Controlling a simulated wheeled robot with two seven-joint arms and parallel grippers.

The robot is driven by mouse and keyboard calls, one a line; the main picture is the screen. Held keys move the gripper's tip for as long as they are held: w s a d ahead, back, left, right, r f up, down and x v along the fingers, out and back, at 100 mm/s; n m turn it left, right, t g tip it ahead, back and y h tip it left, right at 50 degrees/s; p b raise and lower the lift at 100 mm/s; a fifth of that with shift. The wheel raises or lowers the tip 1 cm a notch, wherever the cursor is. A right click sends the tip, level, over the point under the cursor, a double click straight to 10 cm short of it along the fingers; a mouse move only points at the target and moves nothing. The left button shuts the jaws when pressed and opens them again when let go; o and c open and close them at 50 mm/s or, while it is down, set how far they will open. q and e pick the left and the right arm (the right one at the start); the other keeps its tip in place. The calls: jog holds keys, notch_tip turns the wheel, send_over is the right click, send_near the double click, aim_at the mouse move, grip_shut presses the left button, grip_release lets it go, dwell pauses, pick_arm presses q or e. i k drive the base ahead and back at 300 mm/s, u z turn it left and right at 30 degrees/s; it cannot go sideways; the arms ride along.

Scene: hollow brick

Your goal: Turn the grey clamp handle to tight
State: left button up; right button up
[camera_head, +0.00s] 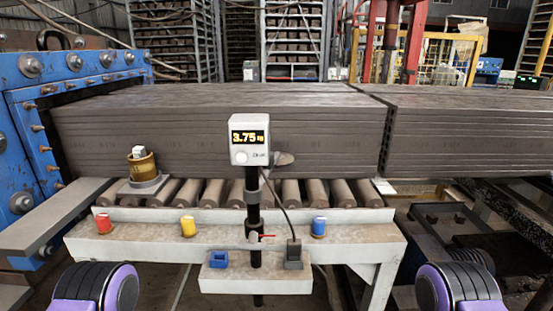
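A black post (254,212) stands upright at the front of the roller bench and carries a white display box (250,140) reading 3.75. A small grey clamp piece (254,237) sits low on the post, with a thin red part pointing right. A flat grey-brown lever-like piece (285,159) sticks out to the right behind the display box. I cannot tell for sure which of these is the clamp handle, or how tight it is. Neither of my grippers shows; only rounded purple and black parts of my arms appear at the bottom corners.
Red (104,223), yellow (188,226) and blue (319,226) knobs line the bench. A blue block (218,260) and a cabled black box (293,255) sit on the lower ledge. A blue machine (30,140) stands left.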

aim_at(252, 244)
jog(key=u, duration=0.05)
jog(key=k, duration=1.15)
jog(key=z, duration=0.7)
jog(key=i, duration=1.05)
jog(key=u, duration=0.7)
